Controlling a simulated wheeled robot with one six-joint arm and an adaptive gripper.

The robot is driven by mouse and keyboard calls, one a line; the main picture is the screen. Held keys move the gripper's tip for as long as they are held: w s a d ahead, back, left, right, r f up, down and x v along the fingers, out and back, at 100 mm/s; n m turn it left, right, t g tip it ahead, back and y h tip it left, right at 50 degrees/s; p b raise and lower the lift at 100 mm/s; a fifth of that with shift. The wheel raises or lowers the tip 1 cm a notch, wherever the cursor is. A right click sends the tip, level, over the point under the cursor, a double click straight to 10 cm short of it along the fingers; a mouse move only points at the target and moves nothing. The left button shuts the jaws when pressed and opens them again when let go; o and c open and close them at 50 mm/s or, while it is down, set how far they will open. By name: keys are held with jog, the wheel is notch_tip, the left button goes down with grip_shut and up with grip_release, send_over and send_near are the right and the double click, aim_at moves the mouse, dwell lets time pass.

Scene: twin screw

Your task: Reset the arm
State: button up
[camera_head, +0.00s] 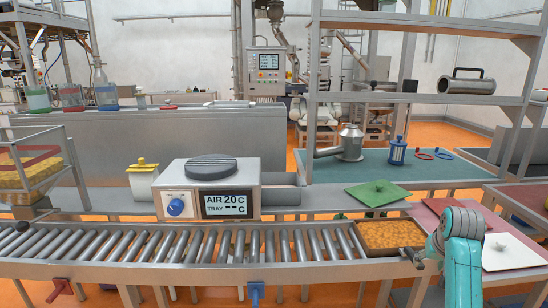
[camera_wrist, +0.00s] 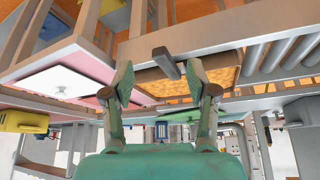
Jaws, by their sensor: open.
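My teal arm stands at the right in the head view, with my gripper (camera_head: 418,257) low at the right end of the roller conveyor. In the wrist view my gripper (camera_wrist: 160,82) is open, its two fingers wide apart. A dark grey handle (camera_wrist: 167,62) shows between the fingertips and I see no finger closed on it. It sticks out from the tray (camera_wrist: 150,74). The tray of orange pieces (camera_head: 391,235) sits at the conveyor's right end, just left of my gripper in the head view.
The roller conveyor (camera_head: 190,247) runs left from the tray. A green lid (camera_head: 378,193) lies behind the tray. A white board (camera_head: 510,252) and a dark red board (camera_head: 452,207) lie near my arm on the right. An oven-like unit (camera_head: 210,187) stands behind the rollers.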

jog(key=s+a+f+t, duration=0.1)
jog(key=s+a+f, duration=0.3)
jog(key=f, duration=0.4)
jog(key=s+a+f+n+t, duration=0.1)
jog(key=s+a+f, duration=0.35)
jog(key=f, duration=0.35)
jog(key=s+a+f+t, duration=0.1)
jog(key=s+a+f, duration=0.35)
jog(key=f, duration=0.35)
jog(key=s+a+f+t, duration=0.1)
jog(key=s+a+f, duration=0.1)
jog(key=s, duration=0.3)
jog(key=s+a+f, duration=0.2)
jog(key=s, duration=0.3)
jog(key=s+a+r+n+t, duration=0.1)
jog(key=s+a+t, duration=0.15)
jog(key=s, duration=0.65)
jog(key=s+a+r+n+t, duration=0.1)
jog(key=s+a+r, duration=0.15)
jog(key=s, duration=0.75)
jog(key=s+a+r+t+y, duration=0.1)
jog(key=s+a+r, duration=0.1)
jog(key=s+r, duration=0.5)
jog(key=s+a+r+t, duration=0.1)
jog(key=s+r, duration=0.6)
jog(key=s, duration=0.2)
jog(key=shift+a+r+n+y, duration=0.3)
jog(key=shift+a+n+y, duration=0.05)
jog(key=shift+n+y, duration=0.05)
